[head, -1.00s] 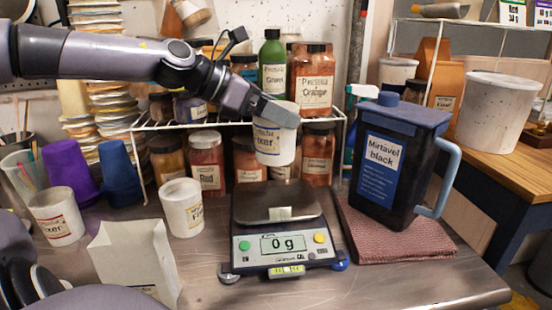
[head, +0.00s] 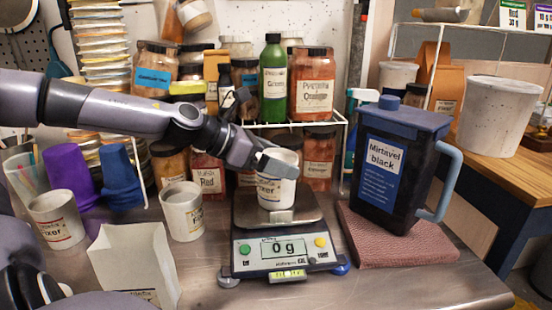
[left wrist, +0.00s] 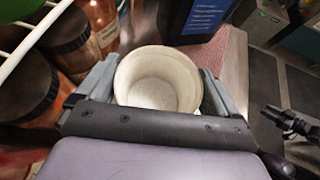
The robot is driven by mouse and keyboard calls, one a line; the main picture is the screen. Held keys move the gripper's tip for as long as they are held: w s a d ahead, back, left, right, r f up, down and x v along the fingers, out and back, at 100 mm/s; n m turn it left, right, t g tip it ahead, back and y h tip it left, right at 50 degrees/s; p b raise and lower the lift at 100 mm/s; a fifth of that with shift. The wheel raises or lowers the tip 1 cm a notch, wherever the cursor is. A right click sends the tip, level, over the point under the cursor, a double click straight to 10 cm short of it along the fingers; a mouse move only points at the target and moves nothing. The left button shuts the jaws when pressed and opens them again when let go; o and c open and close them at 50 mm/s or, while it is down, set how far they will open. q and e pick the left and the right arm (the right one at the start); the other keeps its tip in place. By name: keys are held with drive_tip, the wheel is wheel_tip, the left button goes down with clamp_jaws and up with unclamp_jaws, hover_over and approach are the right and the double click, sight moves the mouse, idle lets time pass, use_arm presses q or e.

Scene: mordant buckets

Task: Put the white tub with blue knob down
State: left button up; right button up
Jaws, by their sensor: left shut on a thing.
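My left gripper (head: 279,163) is shut on a white tub (head: 277,192) with a paper label, partly covered by the fingers. The tub is upright and low over the metal plate (head: 303,208) of the scale; I cannot tell whether it touches. In the left wrist view the gripper (left wrist: 158,85) has a finger on each side of the open, empty-looking tub (left wrist: 160,102). I see no blue knob on this tub. A blue knob (head: 389,101) tops the dark container (head: 385,165) labelled "Mirtavel black".
The scale (head: 285,252) reads 0 g. Two similar white tubs (head: 182,212) (head: 57,220) and a white paper bag (head: 135,262) stand left of it. A jar rack (head: 330,121) is close behind; the dark container stands right on a reddish cloth (head: 400,245).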

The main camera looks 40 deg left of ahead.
use_arm(q)
drive_tip(key=o, duration=1.1)
drive_tip(key=shift+f, duration=0.15)
drive_tip(key=shift+r, duration=0.25)
drive_tip(key=shift+v, duration=1.15)
drive_tip(key=b+v, duration=0.1)
drive_tip(key=v, duration=0.8)
drive_tip(key=shift+s+a+r, duration=0.15)
drive_tip(key=shift+s+a, duration=0.05)
drive_tip(key=shift+s, duration=0.05)
